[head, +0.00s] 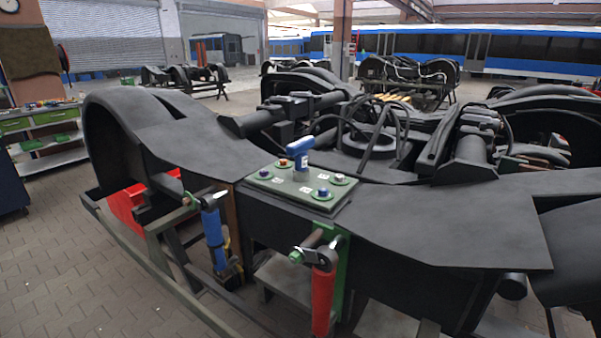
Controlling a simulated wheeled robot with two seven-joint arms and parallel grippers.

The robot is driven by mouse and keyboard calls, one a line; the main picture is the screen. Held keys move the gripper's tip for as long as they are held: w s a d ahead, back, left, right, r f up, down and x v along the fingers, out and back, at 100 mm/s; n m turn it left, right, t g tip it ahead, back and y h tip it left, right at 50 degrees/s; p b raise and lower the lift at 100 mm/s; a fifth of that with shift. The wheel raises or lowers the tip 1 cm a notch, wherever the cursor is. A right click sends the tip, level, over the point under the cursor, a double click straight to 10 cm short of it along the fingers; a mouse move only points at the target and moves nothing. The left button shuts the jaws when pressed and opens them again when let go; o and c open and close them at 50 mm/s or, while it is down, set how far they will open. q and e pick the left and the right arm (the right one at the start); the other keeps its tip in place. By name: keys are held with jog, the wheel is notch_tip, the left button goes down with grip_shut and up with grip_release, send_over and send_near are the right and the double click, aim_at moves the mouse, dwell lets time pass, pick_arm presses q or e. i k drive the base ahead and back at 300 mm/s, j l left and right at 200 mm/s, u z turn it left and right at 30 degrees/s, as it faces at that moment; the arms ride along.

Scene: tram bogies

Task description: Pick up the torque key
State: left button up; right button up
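Coloured bolt heads sit near the plate's corners, including a blue one (322,193) and a red one (283,163). A blue-handled tool with a ratchet-like head (214,234) hangs at the frame's left front. A red-handled one (323,296) hangs by a green bracket (341,268). Neither of my grippers shows in the head view.
The large black bogie frame (432,222) fills the middle and right. A red box (127,204) is below its left end. A workbench (45,128) with green drawers stands at the left. Other bogies (408,74) and blue-white trams are behind. Paved floor (60,270) is clear at the lower left.

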aim_at(299, 149)
jog(key=i+j+z, duration=0.15)
jog(key=j+z, duration=0.25)
jog(key=i+j+z, duration=0.1)
jog(key=j+z, duration=1.15)
jog(key=i+l, duration=0.05)
